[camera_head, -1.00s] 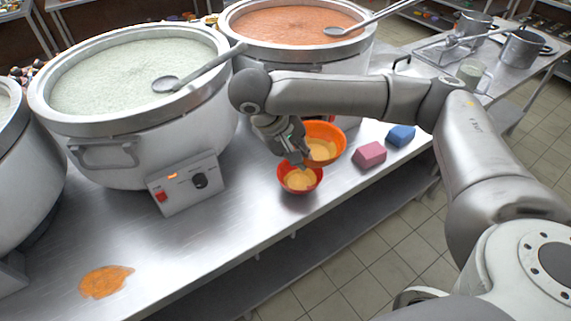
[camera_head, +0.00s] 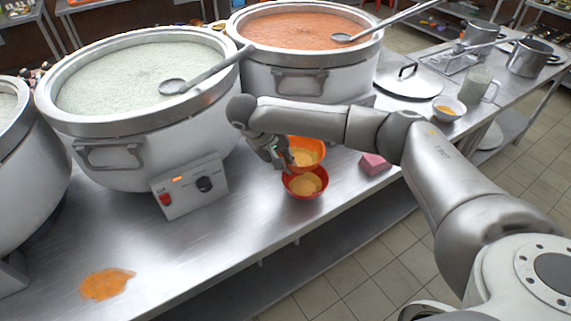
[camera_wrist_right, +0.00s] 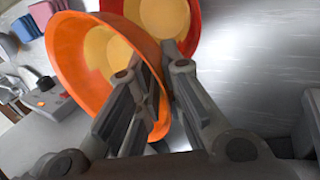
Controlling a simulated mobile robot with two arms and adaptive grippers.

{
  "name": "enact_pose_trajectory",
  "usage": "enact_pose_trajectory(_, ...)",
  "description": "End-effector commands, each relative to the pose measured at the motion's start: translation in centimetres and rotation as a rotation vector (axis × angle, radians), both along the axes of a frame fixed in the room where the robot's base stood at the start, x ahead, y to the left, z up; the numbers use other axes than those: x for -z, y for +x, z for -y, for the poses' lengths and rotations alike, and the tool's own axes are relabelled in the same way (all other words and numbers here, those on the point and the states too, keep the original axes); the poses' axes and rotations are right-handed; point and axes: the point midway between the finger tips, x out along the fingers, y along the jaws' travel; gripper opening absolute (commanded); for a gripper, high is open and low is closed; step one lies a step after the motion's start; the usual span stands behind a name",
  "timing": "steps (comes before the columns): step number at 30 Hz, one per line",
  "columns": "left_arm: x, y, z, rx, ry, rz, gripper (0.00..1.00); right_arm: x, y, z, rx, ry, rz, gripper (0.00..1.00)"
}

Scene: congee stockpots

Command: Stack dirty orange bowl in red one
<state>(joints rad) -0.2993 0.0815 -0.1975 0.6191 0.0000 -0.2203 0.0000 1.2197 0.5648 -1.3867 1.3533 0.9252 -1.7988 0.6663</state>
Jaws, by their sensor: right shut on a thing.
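The orange bowl (camera_head: 318,146), with yellowish residue inside, is just behind the red bowl (camera_head: 305,195) in the head view. The red bowl stands on the steel counter and also has yellowish residue in it. My right gripper (camera_head: 286,160) is shut on the left side of the orange bowl. In the right wrist view the gripper (camera_wrist_right: 160,58) pinches the wall of the orange bowl (camera_wrist_right: 68,62), which looks tilted. The red bowl (camera_wrist_right: 192,42) shows beyond the fingers there. Whether the two bowls touch is unclear. My left gripper is not in view.
Large stockpots with pale (camera_head: 115,140) and reddish (camera_head: 305,70) contents stand behind. A pink sponge (camera_head: 374,165) lies right of the bowls. A small bowl (camera_head: 448,108) and a lid (camera_head: 410,82) are farther right. An orange spill (camera_head: 106,284) lies front left; the counter between is clear.

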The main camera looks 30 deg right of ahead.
Motion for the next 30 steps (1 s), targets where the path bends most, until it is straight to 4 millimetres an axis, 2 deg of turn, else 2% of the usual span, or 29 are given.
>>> enact_pose_trajectory(3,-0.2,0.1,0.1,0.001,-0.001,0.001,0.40,1.3,-0.1,0.0,-0.001,-0.001,0.000,0.00)
enact_pose_trajectory(25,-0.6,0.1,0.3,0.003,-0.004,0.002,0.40,2.5,0.0,0.0,-0.001,0.000,0.002,0.00)
enact_pose_trajectory(26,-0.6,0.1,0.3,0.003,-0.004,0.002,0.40,2.5,0.0,0.0,-0.001,0.000,0.002,0.11)
enact_pose_trajectory(30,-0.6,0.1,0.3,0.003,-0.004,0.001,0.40,2.5,0.0,0.0,-0.001,0.000,0.002,0.29)
